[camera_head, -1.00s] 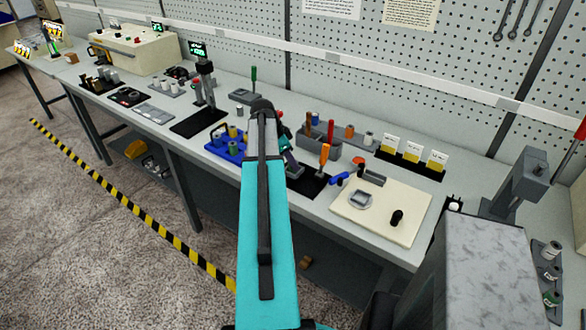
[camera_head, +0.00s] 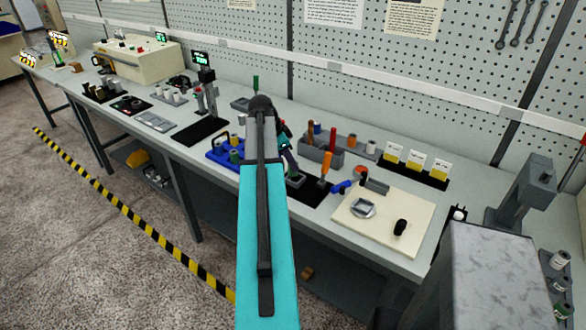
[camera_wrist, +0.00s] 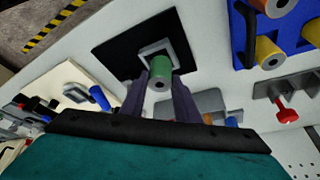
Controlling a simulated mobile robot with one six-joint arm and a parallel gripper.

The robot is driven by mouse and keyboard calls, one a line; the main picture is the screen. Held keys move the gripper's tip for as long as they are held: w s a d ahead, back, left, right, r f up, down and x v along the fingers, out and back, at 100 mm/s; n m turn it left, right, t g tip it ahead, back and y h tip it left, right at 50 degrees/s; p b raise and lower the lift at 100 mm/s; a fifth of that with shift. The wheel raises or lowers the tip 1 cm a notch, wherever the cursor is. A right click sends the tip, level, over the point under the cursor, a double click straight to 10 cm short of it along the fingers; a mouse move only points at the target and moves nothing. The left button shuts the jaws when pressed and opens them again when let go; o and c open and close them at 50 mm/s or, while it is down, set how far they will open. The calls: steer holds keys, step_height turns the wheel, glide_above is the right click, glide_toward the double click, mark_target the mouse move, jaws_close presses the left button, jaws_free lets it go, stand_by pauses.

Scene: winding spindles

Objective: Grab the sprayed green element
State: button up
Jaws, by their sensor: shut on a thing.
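The green element (camera_wrist: 161,66) is a short green cylinder with a grey end and a dark centre hole. In the wrist view it is between the two dark fingers of my gripper (camera_wrist: 162,84), which is shut on it. It is at a grey square holder (camera_wrist: 151,52) on a black mat (camera_wrist: 114,50); I cannot tell whether it is seated or slightly lifted. In the head view my gripper (camera_head: 293,171) is low over the black mat (camera_head: 314,191), and the arm hides part of it.
A grey bin (camera_head: 322,157) with tools is close behind my gripper. An orange-handled screwdriver (camera_head: 326,166) stands to its right. A cream board (camera_head: 382,222) with a black knob lies further right. In the wrist view the blue tray (camera_wrist: 245,45) holds orange and yellow spools.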

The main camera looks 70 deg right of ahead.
steer(key=w+a+r+b, duration=0.1)
steer(key=w+a+b, duration=0.3)
steer(key=w+a, duration=0.5)
steer(key=w, duration=0.3)
steer(key=shift+w+r, duration=0.15)
steer(key=shift+w, duration=0.1)
